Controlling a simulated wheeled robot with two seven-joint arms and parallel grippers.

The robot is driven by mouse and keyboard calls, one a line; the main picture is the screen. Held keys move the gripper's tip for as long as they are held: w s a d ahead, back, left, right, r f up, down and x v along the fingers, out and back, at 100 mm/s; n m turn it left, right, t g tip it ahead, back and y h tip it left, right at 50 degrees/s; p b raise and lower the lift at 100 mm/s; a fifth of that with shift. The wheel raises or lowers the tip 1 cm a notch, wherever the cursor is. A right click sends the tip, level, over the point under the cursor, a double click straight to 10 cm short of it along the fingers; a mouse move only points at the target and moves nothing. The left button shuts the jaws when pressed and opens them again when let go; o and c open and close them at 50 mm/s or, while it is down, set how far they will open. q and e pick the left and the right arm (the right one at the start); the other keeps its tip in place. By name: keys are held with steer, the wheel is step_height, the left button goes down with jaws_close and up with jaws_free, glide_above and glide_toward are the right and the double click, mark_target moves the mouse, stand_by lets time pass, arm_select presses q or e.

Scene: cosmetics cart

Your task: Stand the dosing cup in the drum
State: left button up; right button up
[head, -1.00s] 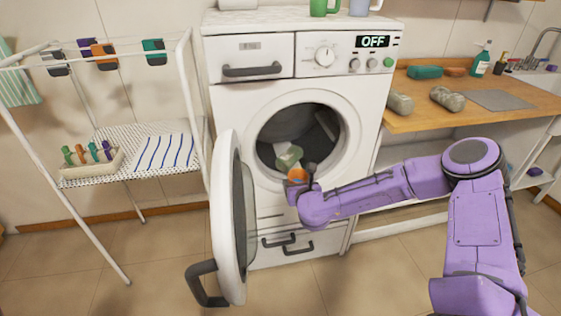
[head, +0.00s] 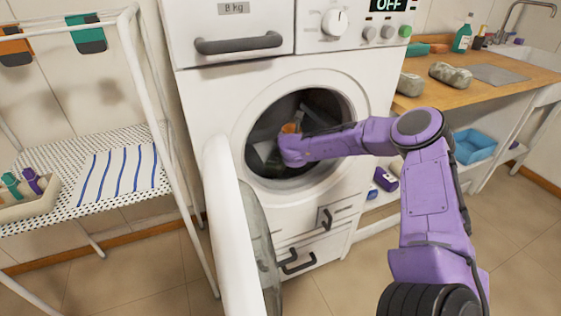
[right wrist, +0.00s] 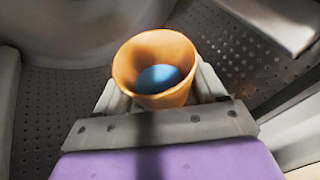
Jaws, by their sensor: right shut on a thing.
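The dosing cup (right wrist: 155,98) is a small orange cup with a blue inside bottom. In the right wrist view it is upright or nearly so between the fingers of my right gripper (right wrist: 157,88), which is shut on it. In the head view the orange cup (head: 290,128) shows just inside the round opening of the drum (head: 325,105), mostly hidden by my purple wrist. The drum's perforated grey wall (right wrist: 242,62) surrounds the cup in the right wrist view. I cannot tell whether the cup touches the drum floor. My left gripper is not in view.
The washer door (head: 232,230) stands open to the left of the opening. A drying rack (head: 150,75) stands at the left. A wooden counter (head: 520,75) and a blue basin (head: 474,146) are at the right. A pale raised bar (right wrist: 275,18) crosses the drum wall.

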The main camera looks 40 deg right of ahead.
step_height(320, 180, down, 7)
steer(key=shift+f+b, duration=0.2)
steer(key=shift+b, duration=0.15)
steer(key=shift+s+a+f+b, duration=0.1)
steer(key=shift+s+f+b, duration=0.25)
steer(key=shift+f+b, duration=0.4)
steer(key=o, duration=1.1)
steer(key=shift+s+r, duration=0.15)
steer(key=shift+c, duration=0.2)
steer(key=shift+a, duration=0.1)
steer(key=shift+r, duration=0.3)
steer(key=shift+r+p, duration=0.5)
steer(key=shift+p, duration=0.4)
steer(key=p+v, duration=0.1)
steer(key=v, duration=1)
steer(key=shift+a+r, duration=0.1)
steer(key=shift+a, duration=0.05)
